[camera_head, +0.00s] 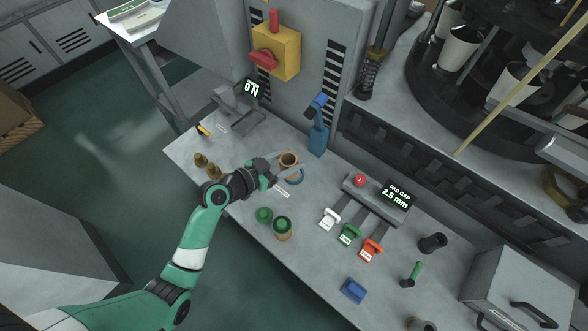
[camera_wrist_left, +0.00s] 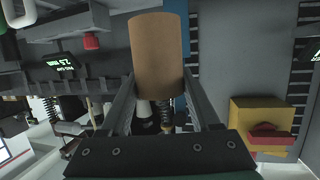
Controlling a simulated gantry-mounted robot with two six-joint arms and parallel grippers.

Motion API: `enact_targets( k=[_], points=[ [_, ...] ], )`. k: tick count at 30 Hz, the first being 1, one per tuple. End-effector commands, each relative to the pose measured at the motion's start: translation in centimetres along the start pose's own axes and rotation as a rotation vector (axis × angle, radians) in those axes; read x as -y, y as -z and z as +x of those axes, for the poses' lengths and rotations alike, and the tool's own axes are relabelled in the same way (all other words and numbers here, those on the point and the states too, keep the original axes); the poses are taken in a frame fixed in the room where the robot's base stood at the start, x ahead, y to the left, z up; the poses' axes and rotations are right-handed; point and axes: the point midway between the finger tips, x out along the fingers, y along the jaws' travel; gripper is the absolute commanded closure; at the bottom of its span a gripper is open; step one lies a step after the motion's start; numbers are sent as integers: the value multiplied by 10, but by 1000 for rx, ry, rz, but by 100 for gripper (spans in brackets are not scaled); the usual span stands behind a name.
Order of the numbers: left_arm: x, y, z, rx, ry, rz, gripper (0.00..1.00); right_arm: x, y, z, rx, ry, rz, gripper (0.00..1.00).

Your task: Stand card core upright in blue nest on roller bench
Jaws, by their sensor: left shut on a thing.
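A brown card core (camera_head: 288,161) is held between the fingers of my left gripper (camera_head: 281,168), with its open top showing in the head view. The core (camera_wrist_left: 158,55) also shows large in the left wrist view, between the fingers. The blue nest (camera_head: 296,177) is a ring on the roller bench (camera_head: 310,265), just below and right of the core in the head view. The nest is partly hidden by the gripper. I cannot tell how high the core is above the bench. My right gripper is not in view.
Two green-topped pieces (camera_head: 273,221) stand in front of the gripper, and brass-coloured pieces (camera_head: 207,166) stand left of it. White, green and orange handles (camera_head: 350,235) lie to the right, below the pad gap display (camera_head: 396,195). The front middle of the bench is clear.

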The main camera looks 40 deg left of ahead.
Motion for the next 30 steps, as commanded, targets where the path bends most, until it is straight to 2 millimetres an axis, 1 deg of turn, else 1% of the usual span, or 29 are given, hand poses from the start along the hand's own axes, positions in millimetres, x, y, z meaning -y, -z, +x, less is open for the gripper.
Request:
enact_targets(
  k=[1, 3, 6, 11, 13, 14, 18, 19, 26, 30],
  points=[
    [4, -18, 14, 2, -1, -3, 91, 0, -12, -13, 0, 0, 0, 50],
    [9, -26, 27, 2, -1, -2, 91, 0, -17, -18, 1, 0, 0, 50],
    [14, -32, 37, 1, -1, -2, 91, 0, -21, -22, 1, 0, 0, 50],
    [15, -32, 40, 1, -1, -1, 91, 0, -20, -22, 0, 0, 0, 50],
    [17, -36, 43, 0, 0, -1, 91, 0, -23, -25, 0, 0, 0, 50],
    [18, -39, 46, 0, 0, -1, 91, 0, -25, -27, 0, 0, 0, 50],
    [18, -64, 54, 2, -1, -4, 91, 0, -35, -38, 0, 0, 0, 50],
    [18, -66, 54, 1, -1, -3, 91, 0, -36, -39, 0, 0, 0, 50],
    [18, -65, 54, 1, 0, -1, 91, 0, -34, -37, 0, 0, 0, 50],
    [18, -69, 55, 1, 0, -1, 91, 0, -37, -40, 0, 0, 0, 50]
  ],
)
